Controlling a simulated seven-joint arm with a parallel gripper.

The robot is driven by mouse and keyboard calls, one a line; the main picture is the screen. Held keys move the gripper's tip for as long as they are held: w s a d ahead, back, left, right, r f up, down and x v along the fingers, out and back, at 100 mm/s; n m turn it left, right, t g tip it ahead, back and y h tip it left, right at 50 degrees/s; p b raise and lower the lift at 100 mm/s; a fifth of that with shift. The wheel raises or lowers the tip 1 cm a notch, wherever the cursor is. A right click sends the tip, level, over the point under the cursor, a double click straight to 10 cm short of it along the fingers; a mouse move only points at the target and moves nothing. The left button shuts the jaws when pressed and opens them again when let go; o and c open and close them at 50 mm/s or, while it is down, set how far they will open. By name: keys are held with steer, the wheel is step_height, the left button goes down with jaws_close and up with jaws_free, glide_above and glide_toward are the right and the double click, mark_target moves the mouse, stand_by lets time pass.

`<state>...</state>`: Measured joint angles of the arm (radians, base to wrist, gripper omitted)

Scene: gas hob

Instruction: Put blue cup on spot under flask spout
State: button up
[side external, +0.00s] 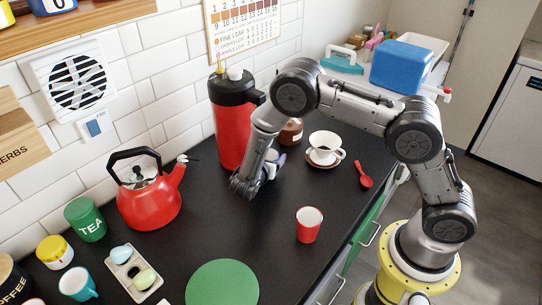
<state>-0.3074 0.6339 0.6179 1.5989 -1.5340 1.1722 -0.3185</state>
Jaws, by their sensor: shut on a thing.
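My gripper (246,188) is low over the black counter, just right of and in front of the base of the tall red flask (228,128) with a black top. It is shut on a pale blue-violet thing (280,159), mostly hidden behind the gripper and wrist. I cannot tell its full shape, or whether it touches the counter. A teal-blue cup (77,284) with a handle stands upright at the lower left, far from the gripper. The spot under the flask spout is not clearly visible.
A red kettle (149,196) stands left of the flask. A brown jar (291,131), a white cup (324,146) on a saucer and a red spoon (364,175) lie to the right. A red cup (309,225) and a green disc (222,284) are in front. The middle counter is clear.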

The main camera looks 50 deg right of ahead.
steer(key=shift+f, duration=0.35)
steer(key=o, duration=1.6)
steer(key=shift+f, duration=0.1)
